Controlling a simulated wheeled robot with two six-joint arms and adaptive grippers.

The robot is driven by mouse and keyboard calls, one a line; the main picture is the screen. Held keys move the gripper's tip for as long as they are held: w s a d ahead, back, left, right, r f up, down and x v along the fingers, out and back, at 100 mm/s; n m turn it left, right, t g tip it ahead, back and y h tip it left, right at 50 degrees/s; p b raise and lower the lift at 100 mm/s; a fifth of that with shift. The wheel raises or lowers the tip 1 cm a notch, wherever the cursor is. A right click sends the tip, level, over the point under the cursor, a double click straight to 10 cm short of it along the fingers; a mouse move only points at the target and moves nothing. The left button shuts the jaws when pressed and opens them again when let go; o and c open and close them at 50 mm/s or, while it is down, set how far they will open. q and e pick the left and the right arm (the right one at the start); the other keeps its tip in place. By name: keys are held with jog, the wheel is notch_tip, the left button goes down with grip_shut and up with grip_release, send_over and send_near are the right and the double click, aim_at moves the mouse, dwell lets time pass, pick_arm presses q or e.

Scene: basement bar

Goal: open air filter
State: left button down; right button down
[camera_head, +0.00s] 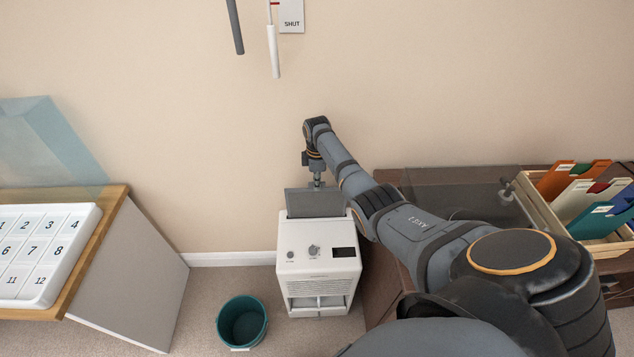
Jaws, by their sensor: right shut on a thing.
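The air filter (290,268), a white box-shaped unit with knobs, a dark display and a front grille, stands on the floor against the wall in the head view. Its grey lid (314,203) stands raised at the back of the top. My right gripper (317,184) is at the lid's upper edge, shut on it. The fingertips are small and partly hidden in this view. My left gripper is not in view.
A wood-edged table (112,210) with a numbered white tray (40,250) is at left. A brown cabinet (380,290) at right bears a crate of folders (540,208). Two rods (273,52) hang above.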

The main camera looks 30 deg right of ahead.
jog(key=shift+r+p, duration=0.4)
jog(key=shift+r, duration=0.45)
jog(key=c, duration=1.8)
grip_release()
jog(key=shift+o, duration=0.2)
notch_tip(320, 180, up, 12)
